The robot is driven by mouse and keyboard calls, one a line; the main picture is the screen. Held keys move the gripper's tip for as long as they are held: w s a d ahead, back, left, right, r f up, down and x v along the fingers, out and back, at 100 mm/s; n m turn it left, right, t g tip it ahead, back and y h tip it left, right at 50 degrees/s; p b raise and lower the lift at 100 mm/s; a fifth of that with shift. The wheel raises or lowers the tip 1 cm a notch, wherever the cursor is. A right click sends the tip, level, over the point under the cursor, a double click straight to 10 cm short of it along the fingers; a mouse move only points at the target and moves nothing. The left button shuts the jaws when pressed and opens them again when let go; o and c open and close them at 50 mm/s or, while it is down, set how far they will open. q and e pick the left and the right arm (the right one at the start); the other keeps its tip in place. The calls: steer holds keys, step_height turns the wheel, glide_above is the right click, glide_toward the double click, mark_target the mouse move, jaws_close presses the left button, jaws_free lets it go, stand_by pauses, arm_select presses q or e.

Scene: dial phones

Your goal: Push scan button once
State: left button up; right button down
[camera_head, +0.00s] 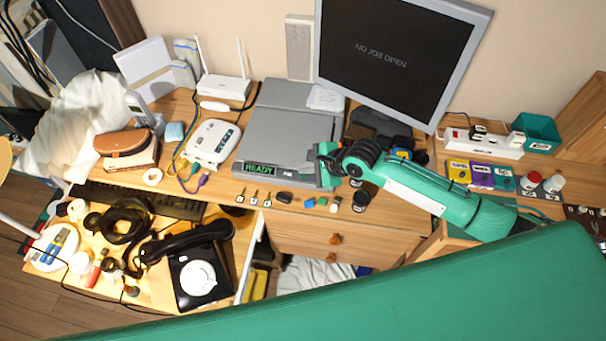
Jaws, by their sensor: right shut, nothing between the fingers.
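The grey flatbed scanner (285,128) lies on the desk below the monitor. Its front strip carries a display (262,169) that reads READY in green. My right gripper (314,168) reaches in from the right and is at the front right corner of the scanner. It is shut and holds nothing. The scan button cannot be made out; the gripper covers part of the front strip there. I cannot tell whether the fingertips touch the scanner. My left gripper is not in view.
The monitor (396,50) stands behind, reading NO JOB OPEN. Several small coloured blocks and keys lie along the desk edge in front of the scanner. A white device (213,142) sits to its left. A black dial phone (197,275) is at lower left. A power strip (483,141) lies right.

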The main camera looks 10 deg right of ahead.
steer(key=shift+f+p, duration=0.2)
steer(key=shift+p, duration=0.15)
steer(key=shift+f, duration=0.2)
steer(key=shift+f, duration=0.4)
stand_by(0.8)
steer(key=shift+r+p, duration=0.8)
steer(key=shift+p, duration=0.55)
